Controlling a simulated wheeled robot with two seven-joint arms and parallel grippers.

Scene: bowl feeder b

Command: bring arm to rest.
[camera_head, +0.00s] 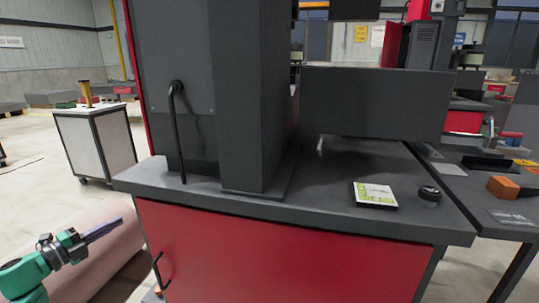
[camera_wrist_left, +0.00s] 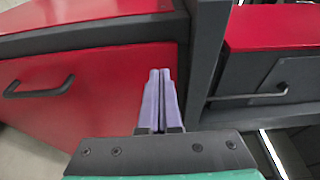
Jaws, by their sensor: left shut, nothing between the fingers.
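My left gripper (camera_head: 104,231) shows at the lower left of the head view, with a green arm and purple fingers. It is held in free air to the left of the red cabinet front, apart from it in the picture. In the left wrist view the two purple fingers (camera_wrist_left: 158,100) lie side by side, shut with nothing between them. Beyond them are a red panel with a dark handle (camera_wrist_left: 40,88) and a dark post. My right gripper is not in view.
A dark worktop (camera_head: 300,205) above the red cabinet (camera_head: 270,250) carries a small white-green box (camera_head: 375,195) and a black round knob (camera_head: 429,195). A tall dark column (camera_head: 245,90) stands on it. A white cart (camera_head: 97,145) stands at the left, with open floor around it.

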